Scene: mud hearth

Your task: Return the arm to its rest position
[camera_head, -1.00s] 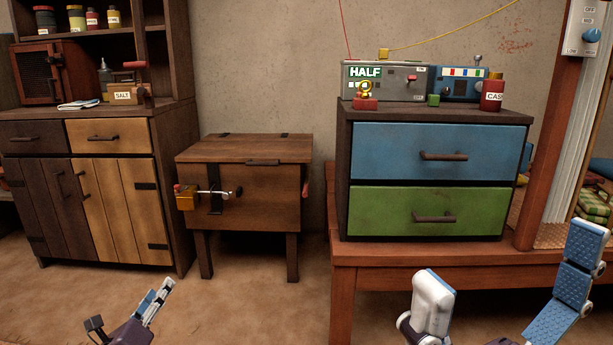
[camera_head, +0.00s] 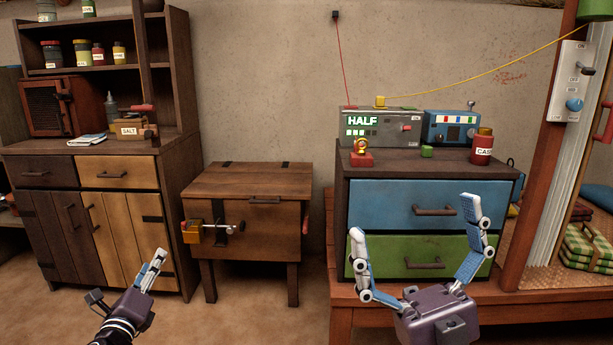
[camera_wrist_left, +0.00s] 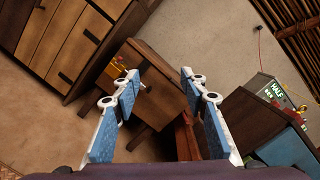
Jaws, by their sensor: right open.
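My left gripper (camera_head: 158,258) is low at the left of the head view, in front of the light cupboard doors. In the left wrist view (camera_wrist_left: 160,75) its two blue-padded fingers stand apart with nothing between them, so it is open and empty. My right gripper (camera_head: 414,220) is open in front of the blue and green drawer unit. Its fingers are spread wide and nothing is held between them. The right fingers cover part of the drawer fronts.
The drawer unit (camera_head: 400,203) stands on a reddish bench (camera_head: 340,290). A cupboard (camera_head: 120,172) is at the far left. A red canister (camera_head: 482,148) sits on the drawer unit. The floor between is clear.

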